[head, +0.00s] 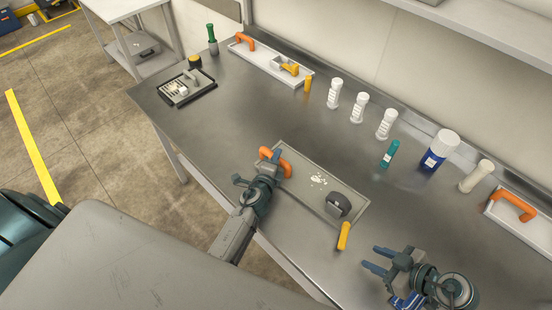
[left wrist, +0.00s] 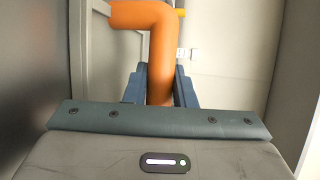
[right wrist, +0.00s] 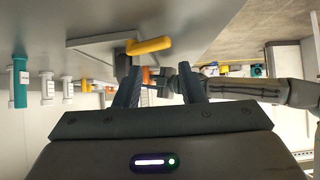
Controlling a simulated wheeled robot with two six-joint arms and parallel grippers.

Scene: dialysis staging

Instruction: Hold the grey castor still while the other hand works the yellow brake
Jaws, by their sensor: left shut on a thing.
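The dark grey castor (head: 338,204) stands on the right part of a pale tray (head: 304,202). Its yellow brake lever (head: 344,236) sticks out toward the tray's near right edge; the lever also shows in the right wrist view (right wrist: 149,45). My left gripper (head: 270,165) is shut on the orange handle (head: 283,165) at the tray's left end, not on the castor. In the left wrist view the orange handle (left wrist: 160,60) stands between the fingers. My right gripper (head: 374,259) is open and empty, right of the yellow lever and apart from it.
White ribbed bottles (head: 359,107), a teal tube (head: 390,153) and a blue-white bottle (head: 440,149) stand along the back. Another orange-handled tray (head: 512,230) lies at the far right. A third tray (head: 262,58) and a black-rimmed tray (head: 186,98) are at the left. Small white bits (head: 318,181) lie near the castor.

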